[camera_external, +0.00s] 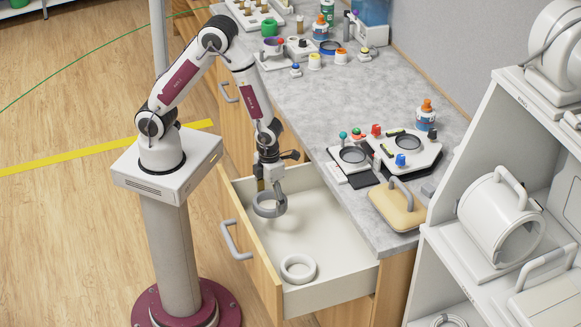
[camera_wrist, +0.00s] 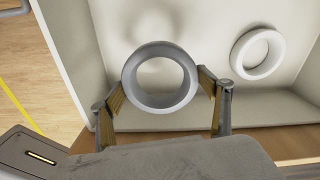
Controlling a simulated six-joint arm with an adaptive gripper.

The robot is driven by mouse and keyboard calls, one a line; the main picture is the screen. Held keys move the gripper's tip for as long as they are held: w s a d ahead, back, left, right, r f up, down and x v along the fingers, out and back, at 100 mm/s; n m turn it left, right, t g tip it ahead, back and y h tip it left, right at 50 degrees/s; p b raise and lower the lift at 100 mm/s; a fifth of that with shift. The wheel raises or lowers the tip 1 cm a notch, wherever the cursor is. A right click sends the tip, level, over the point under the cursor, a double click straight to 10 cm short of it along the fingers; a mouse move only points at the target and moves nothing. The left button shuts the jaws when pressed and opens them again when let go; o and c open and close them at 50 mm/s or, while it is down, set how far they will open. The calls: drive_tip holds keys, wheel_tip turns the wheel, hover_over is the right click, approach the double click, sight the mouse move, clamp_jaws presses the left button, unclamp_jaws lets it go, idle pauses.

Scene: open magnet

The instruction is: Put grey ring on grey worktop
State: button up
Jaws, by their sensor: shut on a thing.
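The grey ring (camera_external: 269,207) is held by my gripper (camera_external: 268,188) above the open drawer, near its left side in the outside view. In the wrist view the grey ring (camera_wrist: 160,103) sits between the two fingers of my gripper (camera_wrist: 162,90), which touch its left and right sides. The grey worktop (camera_external: 300,92) runs along the wall behind and above the drawer. Its near end has a bare strip by the edge.
The open drawer (camera_external: 322,287) has a white ring (camera_external: 298,269) on its floor, also in the wrist view (camera_wrist: 257,53). The worktop holds a tan handled block (camera_external: 397,207), trays with coloured parts (camera_external: 412,145) and bottles. White shelves (camera_external: 462,235) stand at the right.

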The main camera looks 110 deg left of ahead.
hover_over(271, 227)
drive_tip(key=shift+w+f, duration=0.1)
drive_tip(key=shift+f, duration=2.5)
drive_tip(key=shift+f, duration=1.9)
drive_tip(key=shift+f, duration=0.15)
drive_tip(key=o, duration=1.4)
drive_tip(key=shift+w+d+r, duration=0.1)
drive_tip(key=shift+r, duration=1.85)
drive_tip(key=shift+d+r, duration=0.1)
drive_tip(key=shift+r, duration=1.8)
